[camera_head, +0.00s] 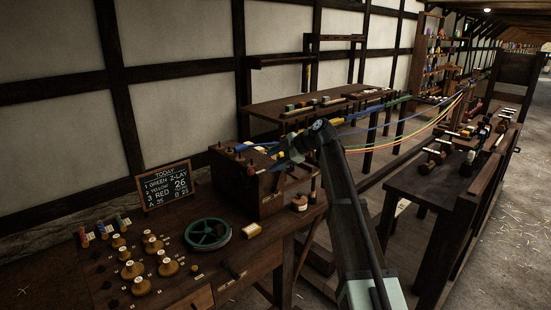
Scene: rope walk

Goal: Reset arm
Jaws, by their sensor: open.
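My arm reaches up from the bottom of the head view, and its elbow or wrist bends left over the wooden bench. My gripper (276,166) is at the arm's far end, close to the front top edge of the dark wooden box (240,190). It is dark and small here. It looks open, with nothing seen between the fingers. I cannot tell whether it touches the box.
The bench holds a green wheel (208,234), several tan bobbins (153,244) and a chalkboard (165,187). Coloured ropes (428,130) stretch from the box side to the right. A dark table (415,190) stands at right; straw-strewn floor (500,235) lies beyond.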

